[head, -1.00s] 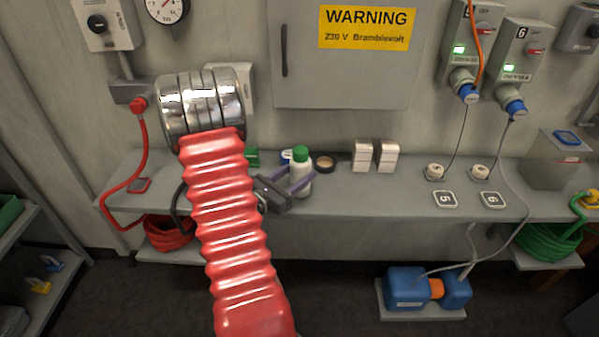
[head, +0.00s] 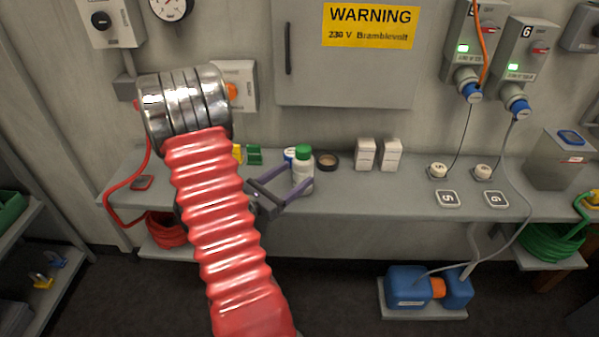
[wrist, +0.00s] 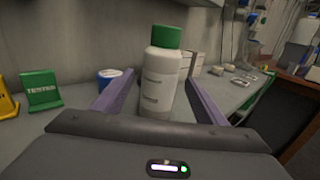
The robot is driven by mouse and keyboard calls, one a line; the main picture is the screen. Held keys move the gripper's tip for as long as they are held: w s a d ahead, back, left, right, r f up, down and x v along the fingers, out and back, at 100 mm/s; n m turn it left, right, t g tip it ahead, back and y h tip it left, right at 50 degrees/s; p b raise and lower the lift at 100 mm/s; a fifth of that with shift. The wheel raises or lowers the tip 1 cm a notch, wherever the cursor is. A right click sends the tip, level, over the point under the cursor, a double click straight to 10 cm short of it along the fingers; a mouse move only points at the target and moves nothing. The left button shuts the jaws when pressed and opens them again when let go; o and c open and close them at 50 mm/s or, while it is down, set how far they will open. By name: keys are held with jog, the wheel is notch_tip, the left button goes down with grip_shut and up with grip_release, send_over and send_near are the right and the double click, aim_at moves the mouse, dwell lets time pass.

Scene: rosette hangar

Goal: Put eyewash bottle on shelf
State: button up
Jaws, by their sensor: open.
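The eyewash bottle (head: 302,172), white with a green cap, stands upright on the grey bench. In the wrist view the bottle (wrist: 161,82) stands upright between the lines of the two purple fingers. My gripper (head: 299,178) is open at the bottle, with a finger to either side of it in the picture. In the wrist view my gripper (wrist: 160,80) shows a gap on both sides of the bottle, and I see no clear contact. A grey shelf unit (head: 62,285) stands at the far left. I cannot tell whether it is the task's shelf.
A blue-and-white tub (wrist: 108,76) and a brown tape roll (head: 327,162) are close to the bottle. A green "TESTED" sign (wrist: 42,90) stands left. Two white boxes (head: 378,155) stand to the right. The front of the bench (head: 370,195) is clear.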

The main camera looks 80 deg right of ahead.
jog(key=v, duration=0.8)
jog(key=shift+f, duration=0.1)
dwell(0.6)
jog(key=w+a+r+m+t+y, duration=0.3)
jog(key=a+r+m+t+y, duration=0.1)
jog(key=a, duration=1)
jog(key=w+a+r+m+t+y, duration=0.4)
jog(key=a+r+t+y, duration=0.1)
jog(key=a, duration=1)
jog(key=w+a+r+m+t+y, duration=0.4)
jog(key=a+r+t+y, duration=0.1)
jog(key=a, duration=1)
jog(key=shift+w+r+y, duration=0.2)
jog(key=shift+r+y, duration=0.3)
jog(key=shift+y, duration=0.4)
